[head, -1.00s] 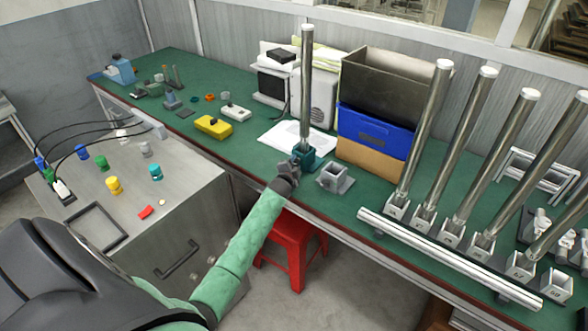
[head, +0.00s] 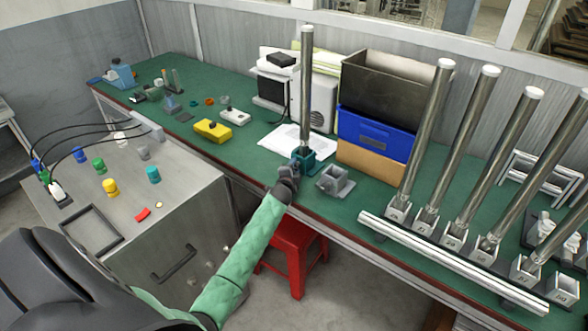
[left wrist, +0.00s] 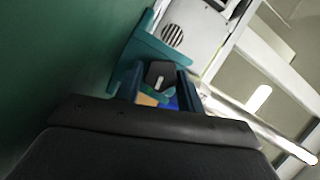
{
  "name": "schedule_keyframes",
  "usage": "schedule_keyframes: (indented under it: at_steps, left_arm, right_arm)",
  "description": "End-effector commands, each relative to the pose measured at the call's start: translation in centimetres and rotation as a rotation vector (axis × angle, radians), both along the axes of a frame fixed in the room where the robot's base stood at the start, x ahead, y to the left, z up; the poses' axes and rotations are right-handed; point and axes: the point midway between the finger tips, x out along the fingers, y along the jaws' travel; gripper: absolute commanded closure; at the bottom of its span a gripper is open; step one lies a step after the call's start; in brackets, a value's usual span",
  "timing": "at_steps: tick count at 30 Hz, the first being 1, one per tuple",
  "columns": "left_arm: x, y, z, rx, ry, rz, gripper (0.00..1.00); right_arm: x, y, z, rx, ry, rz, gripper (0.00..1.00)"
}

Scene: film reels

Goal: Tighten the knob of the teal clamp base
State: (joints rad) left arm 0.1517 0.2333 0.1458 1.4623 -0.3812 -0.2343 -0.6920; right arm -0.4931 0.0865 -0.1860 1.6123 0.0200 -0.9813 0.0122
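The teal clamp base (head: 310,161) stands on the green bench near its front edge, with an upright metal pole (head: 307,90) in it. My left gripper (head: 292,169) is at the front left side of this base and hides part of it. In the left wrist view the teal base (left wrist: 140,48) is right ahead, with a black knob (left wrist: 160,74) bearing a pale mark in the middle, in front of the dark gripper body. I cannot tell whether the fingers are closed on the knob. My right gripper is in neither view.
A grey clamp base (head: 334,181) without a pole stands just right of the teal one. Stacked bins (head: 372,128) are behind it. A red stool (head: 292,250) stands below the bench edge.

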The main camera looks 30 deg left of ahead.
Motion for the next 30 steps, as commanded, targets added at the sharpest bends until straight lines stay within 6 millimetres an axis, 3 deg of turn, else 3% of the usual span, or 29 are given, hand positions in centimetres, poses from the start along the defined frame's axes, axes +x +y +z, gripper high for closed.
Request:
schedule_keyframes:
  at_steps: [3,16,30]
  left_arm:
    - [0.0,0.0,-0.1,0.000,0.001,0.000,0.43]
    - [-1.0,-0.3,-0.1,0.000,0.001,0.000,0.43]
    - [-6.7,-2.1,0.6,0.001,0.001,-0.001,0.43]
  right_arm:
    - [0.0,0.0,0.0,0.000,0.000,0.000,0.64]
    - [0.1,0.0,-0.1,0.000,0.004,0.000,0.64]
    - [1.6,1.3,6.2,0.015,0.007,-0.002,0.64]
